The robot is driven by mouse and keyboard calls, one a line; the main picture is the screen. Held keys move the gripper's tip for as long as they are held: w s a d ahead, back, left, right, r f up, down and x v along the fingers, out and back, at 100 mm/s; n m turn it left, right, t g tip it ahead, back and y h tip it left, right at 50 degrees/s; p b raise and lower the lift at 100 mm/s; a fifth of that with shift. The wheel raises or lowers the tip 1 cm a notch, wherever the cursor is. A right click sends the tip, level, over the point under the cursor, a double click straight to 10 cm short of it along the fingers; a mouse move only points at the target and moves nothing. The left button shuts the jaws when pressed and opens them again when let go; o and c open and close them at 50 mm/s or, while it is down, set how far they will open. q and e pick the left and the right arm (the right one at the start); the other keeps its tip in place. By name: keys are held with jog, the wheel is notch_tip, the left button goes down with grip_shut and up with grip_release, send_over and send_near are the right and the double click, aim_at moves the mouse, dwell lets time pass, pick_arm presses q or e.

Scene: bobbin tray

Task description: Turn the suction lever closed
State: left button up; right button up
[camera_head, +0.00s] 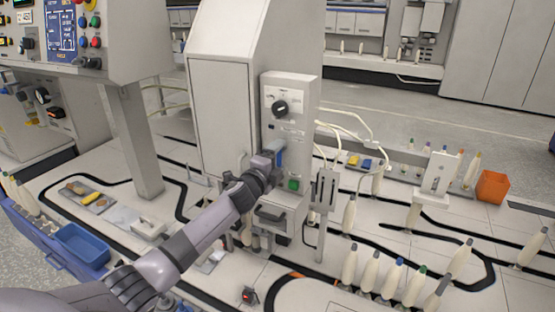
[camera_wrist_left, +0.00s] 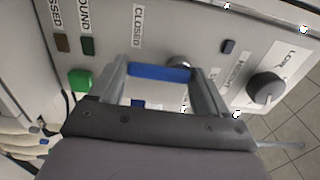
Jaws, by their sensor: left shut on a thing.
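The suction lever has a blue handle (camera_wrist_left: 160,73) and sits on the grey front panel of the cabinet. In the left wrist view the handle lies crosswise between the two metal fingers of my left gripper (camera_wrist_left: 158,80), which is shut on it. A round metal pivot (camera_wrist_left: 179,61) shows beside the handle, near a "CLOSED" label (camera_wrist_left: 138,27). In the head view my left gripper (camera_head: 272,160) is against the panel, and a bit of the blue lever (camera_head: 280,158) shows beside it. The gripper partly hides the lever there. My right gripper is not in view.
A black knob (camera_head: 281,108) is above the lever and a green button (camera_head: 293,185) below it. White cables (camera_head: 345,128) hang right of the panel. Pale bobbins (camera_head: 350,265) stand at the front right. A blue tray (camera_head: 82,244) is at left.

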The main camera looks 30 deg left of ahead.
pick_arm(q)
jog(key=shift+f, duration=0.25)
jog(key=o, duration=0.9)
jog(key=shift+c, duration=0.2)
jog(key=shift+o, duration=0.8)
jog(key=shift+r, duration=0.1)
jog(key=shift+s, duration=0.15)
jog(key=shift+s, duration=0.55)
jog(key=shift+s+d+p, duration=0.2)
jog(key=shift+s+p, duration=0.35)
jog(key=shift+s, duration=2.35)
